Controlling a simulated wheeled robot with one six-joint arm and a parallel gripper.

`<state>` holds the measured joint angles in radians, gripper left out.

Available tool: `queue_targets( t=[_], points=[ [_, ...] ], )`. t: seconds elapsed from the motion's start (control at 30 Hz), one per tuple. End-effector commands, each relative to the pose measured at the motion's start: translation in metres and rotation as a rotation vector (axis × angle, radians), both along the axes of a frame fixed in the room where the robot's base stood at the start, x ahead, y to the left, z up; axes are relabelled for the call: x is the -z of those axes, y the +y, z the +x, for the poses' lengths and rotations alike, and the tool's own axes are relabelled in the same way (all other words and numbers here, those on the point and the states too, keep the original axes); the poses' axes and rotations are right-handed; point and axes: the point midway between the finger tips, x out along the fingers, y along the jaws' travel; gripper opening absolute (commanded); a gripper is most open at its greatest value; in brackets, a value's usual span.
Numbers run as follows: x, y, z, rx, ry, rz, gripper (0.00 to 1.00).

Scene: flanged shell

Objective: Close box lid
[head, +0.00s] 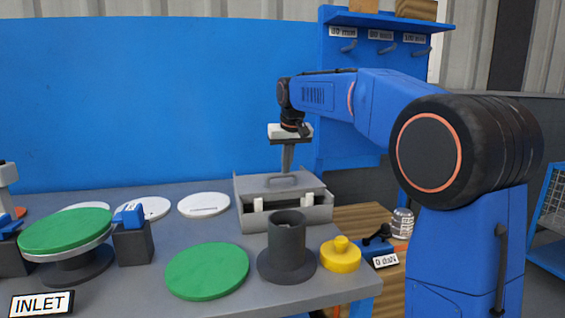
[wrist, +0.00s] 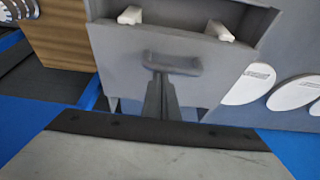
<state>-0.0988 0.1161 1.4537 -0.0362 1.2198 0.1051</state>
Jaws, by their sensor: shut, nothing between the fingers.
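A grey box (head: 285,218) stands at the back right of the table. Its grey lid (head: 255,184) with a bar handle (head: 282,178) lies over the rear part and does not cover the front. A dark gap and two white pieces show at the front edge. My gripper (head: 287,169) points down at the lid, its fingers shut and empty, close to the handle. In the wrist view my finger tips (wrist: 160,78) are beside the handle (wrist: 173,63); I cannot tell whether they touch it. The open dark inside of the box (wrist: 190,12) shows beyond the lid.
In front of the box stand a dark flanged cylinder (head: 287,246), a yellow knobbed part (head: 341,255) and a green disc (head: 207,271). White discs (head: 204,204) lie left of the box. A blue rack panel (head: 348,100) rises behind it.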

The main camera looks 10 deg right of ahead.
Motion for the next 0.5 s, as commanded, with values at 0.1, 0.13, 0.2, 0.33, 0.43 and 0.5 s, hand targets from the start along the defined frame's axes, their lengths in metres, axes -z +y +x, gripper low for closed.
queue_targets(
  t=[0.1, 0.13, 0.2, 0.33, 0.43, 0.5],
  points=[
    [-0.001, 0.000, -0.025, -0.001, 0.000, 0.000, 0.00],
    [-0.001, 0.000, -0.030, -0.001, 0.000, 0.000, 0.00],
    [0.000, 0.000, -0.042, -0.001, 0.001, 0.000, 0.00],
    [0.000, 0.000, -0.057, -0.001, 0.001, 0.000, 0.00],
    [0.000, 0.000, -0.065, 0.000, 0.001, 0.000, 0.00],
    [0.001, 0.000, -0.068, 0.000, 0.002, 0.000, 0.00]
  ],
)
